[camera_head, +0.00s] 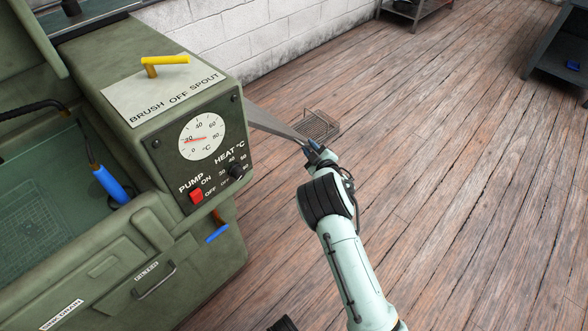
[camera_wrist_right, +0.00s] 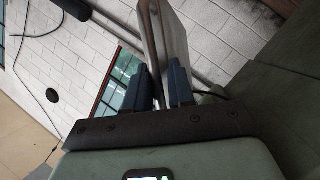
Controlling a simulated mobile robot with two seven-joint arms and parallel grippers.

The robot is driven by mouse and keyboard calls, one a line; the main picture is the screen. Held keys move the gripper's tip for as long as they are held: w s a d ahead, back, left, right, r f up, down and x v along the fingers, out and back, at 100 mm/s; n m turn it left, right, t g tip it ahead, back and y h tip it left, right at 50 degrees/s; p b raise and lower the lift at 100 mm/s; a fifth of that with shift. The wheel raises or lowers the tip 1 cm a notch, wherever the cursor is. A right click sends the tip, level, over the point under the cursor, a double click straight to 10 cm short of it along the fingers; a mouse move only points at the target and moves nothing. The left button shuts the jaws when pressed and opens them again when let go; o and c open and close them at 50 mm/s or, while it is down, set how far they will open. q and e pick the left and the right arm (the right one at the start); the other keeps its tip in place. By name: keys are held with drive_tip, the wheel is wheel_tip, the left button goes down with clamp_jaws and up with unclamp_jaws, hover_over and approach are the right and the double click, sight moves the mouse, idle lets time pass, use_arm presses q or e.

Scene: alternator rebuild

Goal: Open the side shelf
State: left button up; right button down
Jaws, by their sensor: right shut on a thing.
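The side shelf (camera_head: 272,122) is a narrow-looking grey metal panel reaching out from the right side of the green parts washer (camera_head: 170,100). Its outer end is at my right gripper (camera_head: 312,150). In the right wrist view the two blue fingers of my right gripper (camera_wrist_right: 156,88) stand on either side of the pale metal edge of the shelf (camera_wrist_right: 163,40) and are shut on it. The shelf's attachment to the washer is hidden behind the control box. My left gripper is not in view.
A wire basket (camera_head: 320,125) shows just beyond my right gripper, low down. The washer's control box carries a dial (camera_head: 201,136), a red pump switch (camera_head: 196,196) and a yellow handle (camera_head: 165,61). The wooden floor (camera_head: 450,180) to the right is clear.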

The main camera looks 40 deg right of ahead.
drive_tip(key=d+r+n+t, duration=0.2)
drive_tip(key=d+r+n, duration=0.2)
drive_tip(key=r, duration=0.8)
drive_tip(key=d+r+n+t+h, duration=0.1)
drive_tip(key=d+r+n, duration=0.3)
drive_tip(key=r, duration=0.7)
drive_tip(key=shift+w+d+r+n+t+h, duration=0.3)
drive_tip(key=shift+d+r+t, duration=0.1)
drive_tip(key=shift+d, duration=0.85)
drive_tip(key=c, duration=1.4)
unclamp_jaws()
drive_tip(key=shift+o, duration=1.2)
drive_tip(key=shift+f, duration=0.1)
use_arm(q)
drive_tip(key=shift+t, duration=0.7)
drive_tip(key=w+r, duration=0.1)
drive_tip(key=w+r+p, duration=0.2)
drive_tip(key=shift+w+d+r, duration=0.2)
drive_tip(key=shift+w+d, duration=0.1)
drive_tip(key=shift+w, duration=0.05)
use_arm(e)
drive_tip(key=v, duration=1.3)
drive_tip(key=shift+s, duration=0.15)
